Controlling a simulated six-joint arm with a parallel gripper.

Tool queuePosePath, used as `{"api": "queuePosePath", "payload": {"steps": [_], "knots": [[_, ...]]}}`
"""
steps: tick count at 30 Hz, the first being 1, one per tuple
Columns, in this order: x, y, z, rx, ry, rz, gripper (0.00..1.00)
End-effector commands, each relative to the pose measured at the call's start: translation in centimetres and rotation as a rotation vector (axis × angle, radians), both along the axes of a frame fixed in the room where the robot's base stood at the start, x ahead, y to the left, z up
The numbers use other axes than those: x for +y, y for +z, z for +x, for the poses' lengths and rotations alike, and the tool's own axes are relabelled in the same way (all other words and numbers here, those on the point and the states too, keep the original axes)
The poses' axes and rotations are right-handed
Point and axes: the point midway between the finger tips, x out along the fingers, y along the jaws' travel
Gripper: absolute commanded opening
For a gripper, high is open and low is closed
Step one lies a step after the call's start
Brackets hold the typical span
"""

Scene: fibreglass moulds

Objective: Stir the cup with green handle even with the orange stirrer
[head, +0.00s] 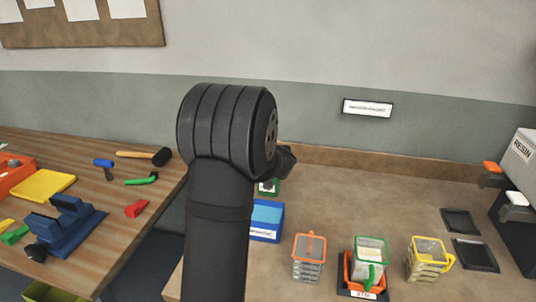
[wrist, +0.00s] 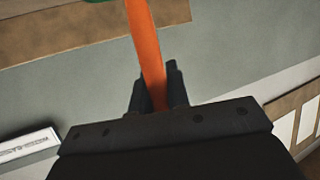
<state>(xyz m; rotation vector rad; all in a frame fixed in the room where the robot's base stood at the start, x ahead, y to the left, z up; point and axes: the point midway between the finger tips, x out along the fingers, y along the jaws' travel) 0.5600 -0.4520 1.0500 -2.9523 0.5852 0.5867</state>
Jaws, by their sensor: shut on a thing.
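The cup with the green handle (head: 371,250) is clear with a green rim and pale contents. It stands upright in an orange holder (head: 348,271) on a dark base with a white label, at the lower right in the head view. The orange stirrer (wrist: 144,40) shows in the wrist view, running up from the jaws to the top edge. My gripper (wrist: 158,92) is shut on it. In the head view my arm hides the fingers and stirrer, so their distance from the cup cannot be told.
An orange-rimmed cup (head: 308,262) stands left of the green one, a yellow-handled cup (head: 428,262) right. A blue box (head: 266,218) and a small green item (head: 269,187) sit beside my arm. Dark trays (head: 474,254) and a resin box (head: 518,160) are at right. Tools lie on the left bench.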

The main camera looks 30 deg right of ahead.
Motion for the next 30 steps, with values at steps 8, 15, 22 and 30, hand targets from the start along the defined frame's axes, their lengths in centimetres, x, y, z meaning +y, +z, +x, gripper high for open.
{"api": "queuePosePath", "payload": {"steps": [8,15,22,30], "knots": [[0.0,2.3,0.0,-0.001,-0.001,-0.001,0.0],[0.0,4.3,0.0,-0.001,-0.001,-0.002,0.0],[0.0,6.1,0.0,-0.001,0.0,0.0,0.0],[0.0,8.2,0.0,-0.001,-0.001,-0.001,0.0]]}}
